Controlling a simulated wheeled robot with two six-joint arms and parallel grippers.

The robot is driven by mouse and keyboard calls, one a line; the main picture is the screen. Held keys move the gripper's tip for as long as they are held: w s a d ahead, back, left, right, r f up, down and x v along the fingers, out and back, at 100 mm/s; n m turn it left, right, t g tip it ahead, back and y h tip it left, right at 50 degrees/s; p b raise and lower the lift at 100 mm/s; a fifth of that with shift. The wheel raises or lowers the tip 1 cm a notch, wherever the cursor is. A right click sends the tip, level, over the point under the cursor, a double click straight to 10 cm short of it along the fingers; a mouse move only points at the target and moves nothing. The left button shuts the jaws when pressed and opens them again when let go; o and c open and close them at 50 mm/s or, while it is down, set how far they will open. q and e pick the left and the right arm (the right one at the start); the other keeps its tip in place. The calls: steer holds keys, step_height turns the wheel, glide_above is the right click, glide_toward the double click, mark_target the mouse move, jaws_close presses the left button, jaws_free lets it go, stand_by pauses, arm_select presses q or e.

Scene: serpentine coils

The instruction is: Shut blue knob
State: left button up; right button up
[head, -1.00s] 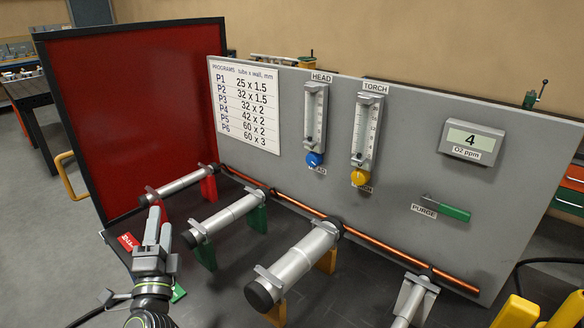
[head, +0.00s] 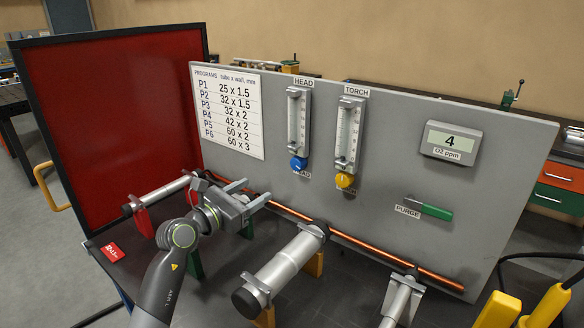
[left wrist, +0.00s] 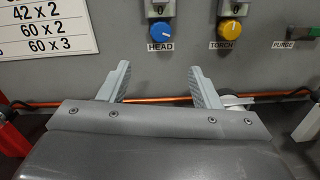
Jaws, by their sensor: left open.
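The blue knob (head: 298,164) sits at the foot of the HEAD flowmeter (head: 299,120) on the grey panel (head: 380,170). It also shows in the left wrist view (left wrist: 164,32), above and beyond the fingers, with a white pointer line on its face. My left gripper (head: 252,193) is open and empty, low in front of the panel. In the head view it is below and left of the blue knob, apart from it. In the left wrist view the two fingers (left wrist: 158,84) stand apart, with the copper pipe behind them. My right gripper is not in view.
A yellow knob (head: 344,181) under the TORCH flowmeter is to the right of the blue one. A green PURGE lever (head: 432,211) is farther right. A copper pipe (head: 350,241) and metal tubes (head: 283,268) on stands lie below the panel. A red screen (head: 110,120) stands at left.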

mark_target(295, 166)
arm_select(q)
steer(key=x, duration=1.4)
steer(key=shift+f, duration=0.1)
steer(key=shift+x, duration=0.75)
steer(key=c, duration=1)
steer(key=shift+d+n+p, duration=0.1)
steer(key=shift+n+p, duration=1.15)
steer(key=shift+n, duration=0.35)
steer(key=shift+s+n+p, duration=0.1)
steer(key=shift+n+p, duration=1)
steer(key=shift+n, duration=0.8)
